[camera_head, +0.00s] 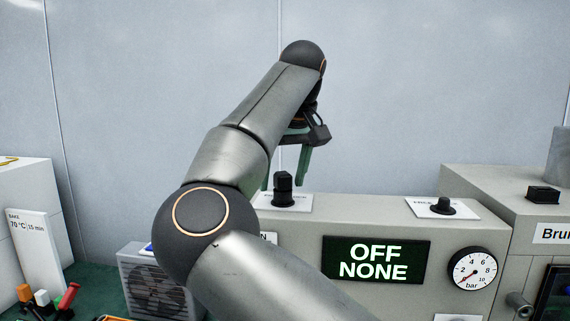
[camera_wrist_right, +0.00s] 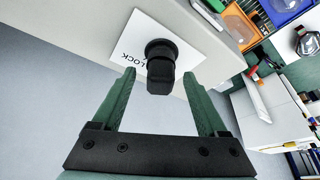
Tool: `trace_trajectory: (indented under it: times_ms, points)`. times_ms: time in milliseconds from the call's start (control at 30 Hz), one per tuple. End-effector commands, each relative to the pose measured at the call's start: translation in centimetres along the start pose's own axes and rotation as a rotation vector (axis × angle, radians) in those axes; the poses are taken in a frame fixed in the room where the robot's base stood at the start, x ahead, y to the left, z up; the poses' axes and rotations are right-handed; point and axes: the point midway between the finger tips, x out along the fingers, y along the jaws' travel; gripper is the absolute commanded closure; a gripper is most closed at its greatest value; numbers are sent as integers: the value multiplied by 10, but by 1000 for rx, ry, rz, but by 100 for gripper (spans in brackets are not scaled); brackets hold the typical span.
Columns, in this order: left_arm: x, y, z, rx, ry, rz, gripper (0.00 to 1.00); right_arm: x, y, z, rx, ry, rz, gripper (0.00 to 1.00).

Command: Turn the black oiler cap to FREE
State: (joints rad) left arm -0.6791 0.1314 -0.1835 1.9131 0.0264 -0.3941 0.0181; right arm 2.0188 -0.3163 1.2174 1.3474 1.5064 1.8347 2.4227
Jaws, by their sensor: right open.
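A black cap (camera_head: 283,188) stands upright on a white label plate (camera_head: 299,203) on top of the grey machine housing. It also shows in the right wrist view (camera_wrist_right: 160,65), where the plate reads "LOCK" beside it; other lettering is hidden. My right gripper (camera_head: 284,178) is open and points down over the cap. In the right wrist view its green fingers (camera_wrist_right: 160,76) stand on either side of the cap, with a gap on each side. My left gripper is not in view.
A second black knob (camera_head: 443,206) stands on a plate farther right. Below are a display (camera_head: 376,260) reading "OFF NONE" and a bar gauge (camera_head: 472,273). A taller housing (camera_head: 480,185) stands at right, and a fan unit (camera_head: 155,285) at lower left.

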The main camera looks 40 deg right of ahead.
Motion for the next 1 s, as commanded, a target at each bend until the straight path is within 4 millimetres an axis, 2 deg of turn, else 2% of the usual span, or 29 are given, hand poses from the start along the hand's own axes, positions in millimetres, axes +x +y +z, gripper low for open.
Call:
trace_trajectory:
  times_ms: [300, 900, 967, 1000]
  points:
    - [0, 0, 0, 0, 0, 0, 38, 2, 0, 0, -1, 0, 0, 26]
    - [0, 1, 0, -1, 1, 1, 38, 1, 0, 0, -1, 1, 0, 94]
    - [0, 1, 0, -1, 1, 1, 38, 1, 0, 0, -1, 1, 1, 100]
    - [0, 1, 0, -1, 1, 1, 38, 1, 0, 0, -1, 1, 1, 100]
